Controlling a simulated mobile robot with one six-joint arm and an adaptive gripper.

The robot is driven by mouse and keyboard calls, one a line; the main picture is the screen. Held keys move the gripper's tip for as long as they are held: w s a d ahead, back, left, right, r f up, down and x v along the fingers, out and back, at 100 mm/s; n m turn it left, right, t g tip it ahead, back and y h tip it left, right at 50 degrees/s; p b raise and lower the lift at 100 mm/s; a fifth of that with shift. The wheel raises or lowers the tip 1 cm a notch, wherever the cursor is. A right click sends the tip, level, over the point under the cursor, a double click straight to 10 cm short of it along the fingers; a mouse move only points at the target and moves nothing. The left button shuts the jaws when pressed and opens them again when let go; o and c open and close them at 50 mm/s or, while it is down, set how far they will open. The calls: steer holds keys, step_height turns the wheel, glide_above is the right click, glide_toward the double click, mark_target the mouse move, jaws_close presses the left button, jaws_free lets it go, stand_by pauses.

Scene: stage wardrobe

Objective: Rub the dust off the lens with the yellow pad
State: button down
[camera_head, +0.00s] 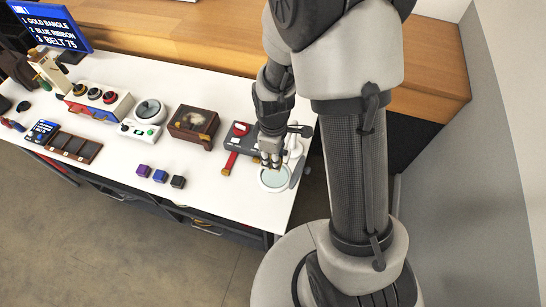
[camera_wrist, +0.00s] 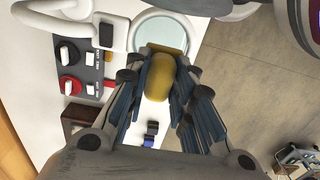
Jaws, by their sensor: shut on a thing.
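The yellow pad (camera_wrist: 158,80) sits between the fingers of my gripper (camera_wrist: 165,85), which is shut on it. In the wrist view the pad's far end overlaps the near edge of the round, pale lens (camera_wrist: 165,32) in its white ring. I cannot tell whether pad and lens touch. In the head view the lens (camera_head: 274,180) lies near the table's right front corner, with my gripper (camera_head: 270,160) just over its back edge. The pad is mostly hidden there. Dust on the lens is too faint to make out.
A brown box (camera_head: 194,127) and small purple (camera_head: 143,170), blue (camera_head: 160,176) and black (camera_head: 178,182) cubes lie farther left. The white tabletop (camera_head: 225,200) is clear in front.

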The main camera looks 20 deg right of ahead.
steer(key=shift+r+p, duration=1.05)
steer(key=shift+r, duration=0.5)
